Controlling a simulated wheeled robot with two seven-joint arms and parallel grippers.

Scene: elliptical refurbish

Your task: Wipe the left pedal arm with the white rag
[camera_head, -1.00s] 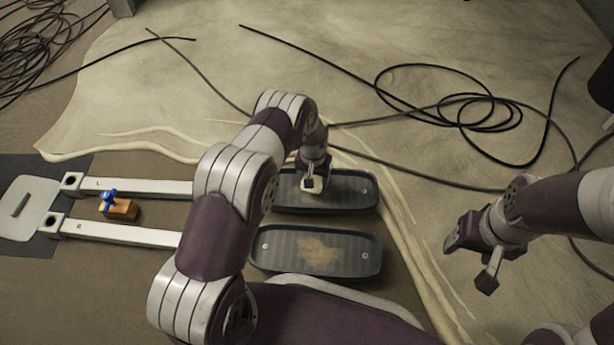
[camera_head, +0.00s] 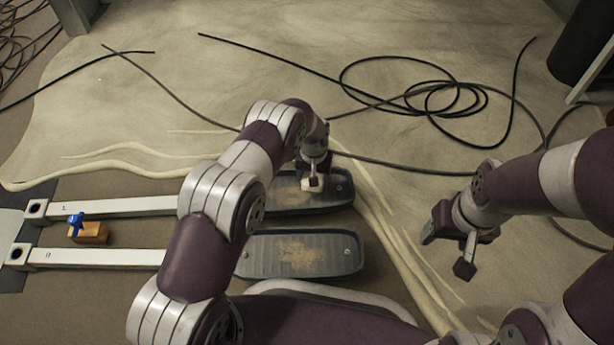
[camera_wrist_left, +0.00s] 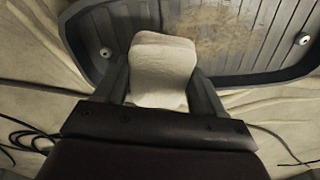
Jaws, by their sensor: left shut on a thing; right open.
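The white rag (camera_wrist_left: 163,72) is held between the fingers of my left gripper (camera_head: 312,184), which is shut on it. In the head view, the gripper and rag are at the upper black pedal (camera_head: 340,194), near its middle right; I cannot tell whether the rag touches it. The wrist view shows a brownish dust patch (camera_wrist_left: 222,25) on that pedal's ribbed surface. The left pedal arm (camera_head: 120,207) is the upper white bar, left of the pedal; my left arm hides its right part. My right gripper (camera_head: 450,245) is open and empty over the floor at the right.
The lower pedal (camera_head: 300,254) has a dust patch too. The lower white bar (camera_head: 100,258) runs parallel to the upper. An orange-brown block (camera_head: 92,233) with a blue knob sits between the bars. Black cable (camera_head: 430,95) lies coiled on the floor behind.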

